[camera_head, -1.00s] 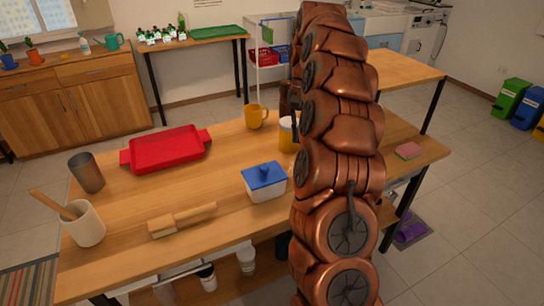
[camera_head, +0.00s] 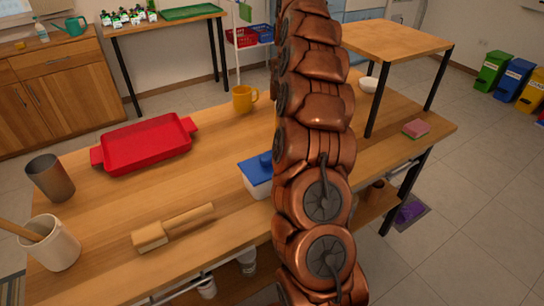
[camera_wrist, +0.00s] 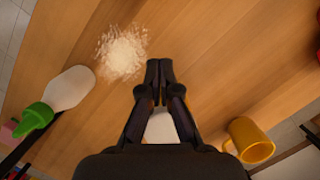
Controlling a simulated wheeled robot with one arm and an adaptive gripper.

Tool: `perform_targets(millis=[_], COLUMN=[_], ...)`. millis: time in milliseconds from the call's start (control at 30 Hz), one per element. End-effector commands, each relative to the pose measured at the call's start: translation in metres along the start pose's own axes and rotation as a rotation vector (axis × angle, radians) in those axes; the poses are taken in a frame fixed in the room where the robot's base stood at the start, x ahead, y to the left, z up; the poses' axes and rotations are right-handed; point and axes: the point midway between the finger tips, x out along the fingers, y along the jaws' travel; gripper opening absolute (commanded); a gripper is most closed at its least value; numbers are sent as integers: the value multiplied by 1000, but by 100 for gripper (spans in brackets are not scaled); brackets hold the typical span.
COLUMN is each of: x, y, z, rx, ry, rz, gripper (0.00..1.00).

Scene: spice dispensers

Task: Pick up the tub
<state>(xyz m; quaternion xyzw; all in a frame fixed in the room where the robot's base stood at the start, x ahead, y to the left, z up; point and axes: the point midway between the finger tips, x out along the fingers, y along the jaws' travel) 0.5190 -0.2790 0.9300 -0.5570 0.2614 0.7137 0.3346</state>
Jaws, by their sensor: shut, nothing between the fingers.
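A white tub with a blue lid (camera_head: 257,175) stands on the wooden table in the head view, its right side hidden behind my arm. My gripper (camera_wrist: 159,64) points down over the tabletop in the wrist view, its two fingertips together and empty. My arm hides it in the head view. A pale object (camera_wrist: 160,127) shows partly between the finger linkages; I cannot tell what it is.
A yellow mug (camera_head: 243,98), red tray (camera_head: 148,145), mallet (camera_head: 172,229), metal cup (camera_head: 50,178) and utensil pot (camera_head: 52,245) stand on the table. A sponge (camera_head: 416,128) lies at right. White powder (camera_wrist: 122,52) and a green-capped bottle (camera_wrist: 65,91) lie near my gripper.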

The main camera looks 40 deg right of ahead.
Motion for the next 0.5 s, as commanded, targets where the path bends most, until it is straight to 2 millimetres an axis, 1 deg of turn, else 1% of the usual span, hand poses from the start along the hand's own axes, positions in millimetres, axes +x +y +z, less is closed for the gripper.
perform_targets(millis=[33, 267, 500], x=[8, 15, 36], y=[-1, -4, -5], z=[-2, 0, 1], rx=[-1, -8, -10], ry=[0, -3, 0], rz=[0, 2, 2], gripper=[0, 0, 0])
